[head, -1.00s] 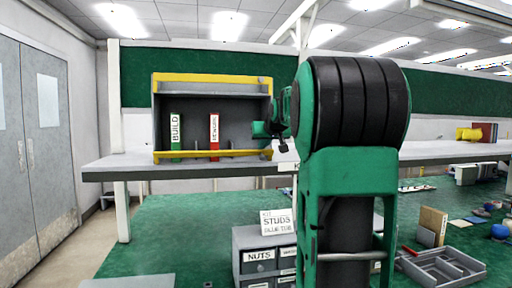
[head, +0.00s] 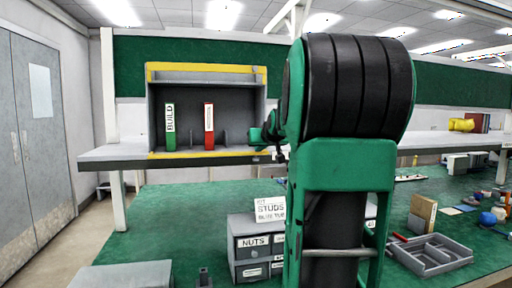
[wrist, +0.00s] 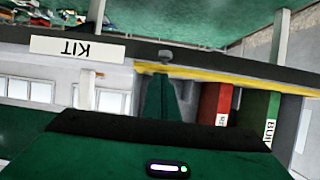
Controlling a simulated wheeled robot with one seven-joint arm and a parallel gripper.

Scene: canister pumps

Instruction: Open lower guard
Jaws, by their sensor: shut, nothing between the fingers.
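A grey open-front cabinet (head: 147,110) stands on the bench shelf, with a yellow strip (head: 205,67) along its top. The lower guard (head: 195,155) is a thin yellow bar along the cabinet's bottom front, close to the shelf edge. My gripper (head: 262,136) is shut and empty at the cabinet's lower right corner. Its green fingers (wrist: 160,85) point at the bar's end near the knob; contact cannot be told.
A green BUILD binder (head: 170,128) and a red binder (head: 208,127) stand inside the cabinet. Below are labelled drawers (head: 250,245), a STUDS card (head: 269,209) and a grey divided tray (head: 432,254).

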